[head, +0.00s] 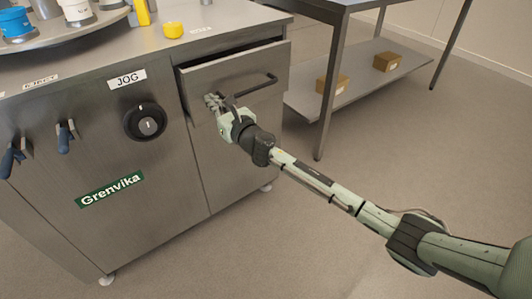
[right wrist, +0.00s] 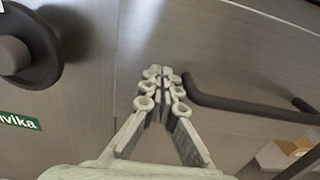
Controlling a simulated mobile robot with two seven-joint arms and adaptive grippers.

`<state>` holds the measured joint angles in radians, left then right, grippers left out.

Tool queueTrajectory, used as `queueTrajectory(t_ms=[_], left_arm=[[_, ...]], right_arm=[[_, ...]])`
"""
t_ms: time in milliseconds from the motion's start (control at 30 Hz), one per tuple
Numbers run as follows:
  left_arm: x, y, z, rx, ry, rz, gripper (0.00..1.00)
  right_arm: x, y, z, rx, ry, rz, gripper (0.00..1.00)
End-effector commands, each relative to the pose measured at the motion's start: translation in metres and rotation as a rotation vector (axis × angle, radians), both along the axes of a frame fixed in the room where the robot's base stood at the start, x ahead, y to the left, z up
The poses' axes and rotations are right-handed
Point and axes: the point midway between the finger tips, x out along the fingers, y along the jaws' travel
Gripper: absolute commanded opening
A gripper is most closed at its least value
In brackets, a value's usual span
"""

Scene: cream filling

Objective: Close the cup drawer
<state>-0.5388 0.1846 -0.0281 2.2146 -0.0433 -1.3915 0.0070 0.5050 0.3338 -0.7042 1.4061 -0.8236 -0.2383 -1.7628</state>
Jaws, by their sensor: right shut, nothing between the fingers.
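The cup drawer (head: 236,72) is a steel drawer under the right end of the machine's top. It stands slightly open, with its front out from the cabinet. Its dark bar handle (head: 257,87) crosses the front and also shows in the right wrist view (right wrist: 245,108). My right gripper (head: 211,101) is shut and empty at the left part of the drawer front, just left of the handle. In the right wrist view its fingertips (right wrist: 161,72) point at the steel front (right wrist: 225,40). I cannot tell whether they touch it. My left gripper is not in view.
A black JOG knob (head: 146,122) is on the panel left of the drawer. A yellow button (head: 173,29) and a turntable with cups (head: 18,27) are on top. A steel table (head: 345,85) with boxes on its shelf stands behind right. The floor in front is clear.

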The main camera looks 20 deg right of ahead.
Motion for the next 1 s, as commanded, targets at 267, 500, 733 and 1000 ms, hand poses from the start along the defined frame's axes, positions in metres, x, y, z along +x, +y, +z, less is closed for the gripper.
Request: queueTrajectory(t_ms=[267,500,733,1000], left_arm=[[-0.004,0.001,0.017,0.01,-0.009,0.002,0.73],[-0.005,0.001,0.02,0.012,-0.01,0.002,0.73],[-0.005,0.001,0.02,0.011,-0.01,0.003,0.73],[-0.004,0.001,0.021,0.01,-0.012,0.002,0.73]], right_arm=[[0.027,0.01,0.0,0.001,0.0,0.0,0.0],[0.032,0.011,0.0,0.001,-0.001,-0.001,0.0],[0.033,0.011,0.002,0.002,-0.002,-0.002,0.0],[0.033,0.005,0.003,0.001,-0.004,-0.003,0.0]])
